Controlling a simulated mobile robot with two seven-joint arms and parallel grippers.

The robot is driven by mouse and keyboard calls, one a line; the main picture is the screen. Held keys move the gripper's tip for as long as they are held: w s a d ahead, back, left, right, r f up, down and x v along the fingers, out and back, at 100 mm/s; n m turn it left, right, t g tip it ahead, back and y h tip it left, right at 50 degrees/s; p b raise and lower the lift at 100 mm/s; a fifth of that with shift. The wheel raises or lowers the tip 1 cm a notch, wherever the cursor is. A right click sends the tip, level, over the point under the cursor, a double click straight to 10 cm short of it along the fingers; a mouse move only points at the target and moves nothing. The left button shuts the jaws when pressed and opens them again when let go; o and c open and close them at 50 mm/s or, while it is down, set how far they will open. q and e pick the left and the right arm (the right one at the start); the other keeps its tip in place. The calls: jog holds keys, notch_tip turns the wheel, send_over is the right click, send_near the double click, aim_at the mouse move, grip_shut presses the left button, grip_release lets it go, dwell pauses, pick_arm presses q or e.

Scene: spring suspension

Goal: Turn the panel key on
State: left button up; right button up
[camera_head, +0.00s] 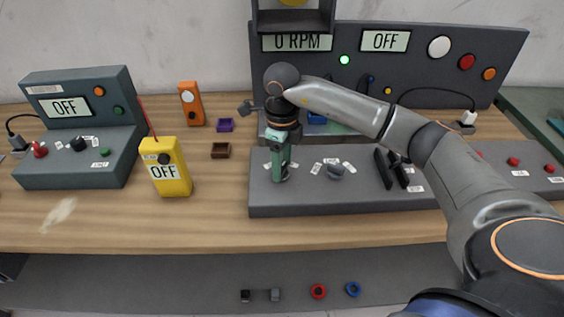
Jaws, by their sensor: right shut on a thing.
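My right gripper (281,176) points down at the left part of the low grey control panel (310,210). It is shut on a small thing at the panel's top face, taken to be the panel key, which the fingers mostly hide. The key's turn angle cannot be made out. Small white labels lie beside it. The upright panel behind has displays reading "0 RPM" (297,42) and "OFF" (385,41), with a lit green lamp (344,60). My left gripper is not in view.
Right of the gripper are a grey knob (336,170) and black levers (383,168). A yellow meter (166,168) and a grey console (80,110), both reading "OFF", stand left. An orange device (191,104) is behind. The wooden front strip (210,235) is clear.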

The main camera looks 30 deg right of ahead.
jog(key=shift+m, duration=0.5)
jog(key=o, duration=1.4)
jog(key=shift+c, duration=0.2)
notch_tip(320, 180, up, 13)
jog(key=shift+f, duration=0.2)
